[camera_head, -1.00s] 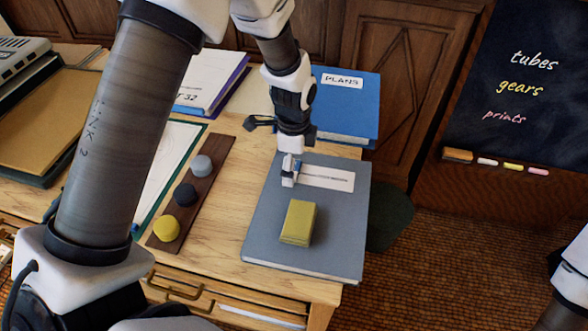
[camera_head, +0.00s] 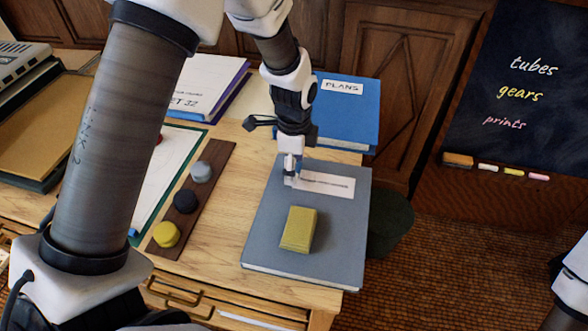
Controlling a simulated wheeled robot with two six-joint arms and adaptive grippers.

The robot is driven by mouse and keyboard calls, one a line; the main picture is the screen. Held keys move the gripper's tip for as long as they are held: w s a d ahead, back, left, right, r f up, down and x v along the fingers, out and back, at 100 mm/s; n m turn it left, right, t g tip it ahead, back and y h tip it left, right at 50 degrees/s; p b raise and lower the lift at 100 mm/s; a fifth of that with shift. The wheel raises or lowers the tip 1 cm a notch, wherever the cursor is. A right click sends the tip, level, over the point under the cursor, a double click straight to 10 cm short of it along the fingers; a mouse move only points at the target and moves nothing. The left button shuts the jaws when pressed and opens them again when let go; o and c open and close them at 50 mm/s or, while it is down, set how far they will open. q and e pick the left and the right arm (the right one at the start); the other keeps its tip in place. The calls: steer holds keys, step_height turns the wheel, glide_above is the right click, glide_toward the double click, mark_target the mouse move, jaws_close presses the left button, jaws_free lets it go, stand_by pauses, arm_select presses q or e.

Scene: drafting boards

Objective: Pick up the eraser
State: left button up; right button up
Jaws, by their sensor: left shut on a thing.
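My left gripper (camera_head: 291,172) points down over the grey book (camera_head: 265,235), at the left end of its white label. It is shut on a small pale thing at its fingertips. That thing is mostly hidden by the fingers, so I cannot tell for sure that it is the eraser, nor whether it touches the book. A yellow block (camera_head: 299,229) lies apart on the same book, nearer to me. My right gripper is not in view; only a bit of that arm shows at the right edge.
A blue PLANS binder (camera_head: 350,110) lies behind the grey book. A dark wooden strip with grey, black and yellow knobs (camera_head: 166,234) lies to the left. The chalkboard (camera_head: 525,90) at right has a brown block (camera_head: 458,160) and chalks on its ledge.

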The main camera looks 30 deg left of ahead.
arm_select(q)
steer(key=shift+s+a+r, duration=0.15)
steer(key=shift+s+r, duration=0.45)
steer(key=shift+r, duration=0.35)
steer(key=s+a+r+b, duration=0.1)
steer(key=s+a+b, duration=0.2)
steer(key=s, duration=1.1)
steer(key=shift+a+r, duration=0.15)
steer(key=shift+a, duration=0.5)
steer(key=o, duration=0.4)
steer(key=shift+s, duration=0.1)
steer(key=c, duration=0.3)
steer(key=shift+c, duration=0.2)
